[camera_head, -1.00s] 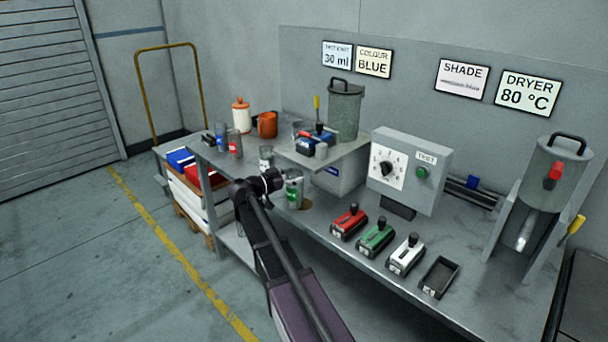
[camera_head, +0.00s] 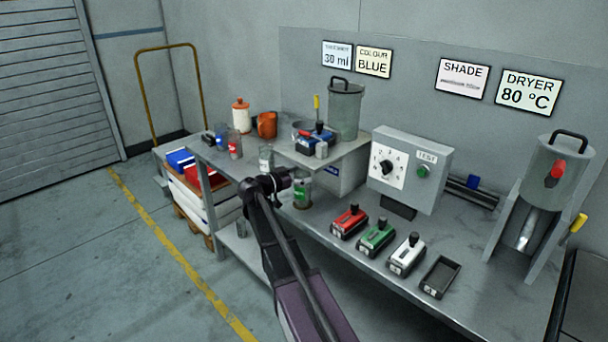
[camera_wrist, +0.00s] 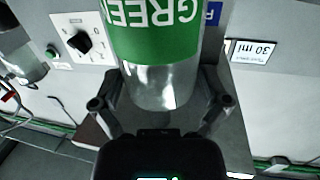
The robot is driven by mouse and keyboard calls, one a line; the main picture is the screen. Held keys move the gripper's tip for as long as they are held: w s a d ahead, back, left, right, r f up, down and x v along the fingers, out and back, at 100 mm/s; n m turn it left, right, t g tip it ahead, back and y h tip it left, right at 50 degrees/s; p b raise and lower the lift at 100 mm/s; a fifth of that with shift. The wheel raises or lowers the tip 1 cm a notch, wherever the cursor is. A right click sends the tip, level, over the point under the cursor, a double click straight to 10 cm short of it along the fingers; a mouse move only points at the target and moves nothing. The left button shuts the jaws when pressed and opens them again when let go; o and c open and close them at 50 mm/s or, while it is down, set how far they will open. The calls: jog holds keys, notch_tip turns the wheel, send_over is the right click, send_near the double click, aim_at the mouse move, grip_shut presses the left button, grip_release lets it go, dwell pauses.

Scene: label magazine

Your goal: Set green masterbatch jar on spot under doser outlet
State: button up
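The green masterbatch jar (camera_head: 302,193) is a clear jar with a green label. It looks upright in the head view, under the doser shelf (camera_head: 340,152). In the wrist view the jar (camera_wrist: 160,85) shows large between the two fingers, its GREEN label upside down. My gripper (camera_head: 288,184) is shut on the jar from the left; it also shows in the wrist view (camera_wrist: 162,88). The doser (camera_head: 345,112) is a grey canister on the shelf; its outlet is hidden. The brown spot on the bench is mostly hidden by the jar. I cannot tell whether the jar's base touches it.
A clear jar (camera_head: 266,158) stands just behind my gripper. Red (camera_head: 235,146) and blue (camera_head: 221,138) labelled jars stand further left. A grey control box (camera_head: 410,165) and red (camera_head: 349,221), green (camera_head: 377,237) and white (camera_head: 407,255) cartridges are to the right.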

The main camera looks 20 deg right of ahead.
jog(key=shift+r, duration=0.15)
dwell(0.3)
jog(key=shift+a, duration=0.2)
jog(key=s+a, duration=0.2)
jog(key=a, duration=0.9)
jog(key=shift+a+r+p, duration=0.25)
jog(key=shift+r+p, duration=0.05)
jog(key=shift+p, duration=0.15)
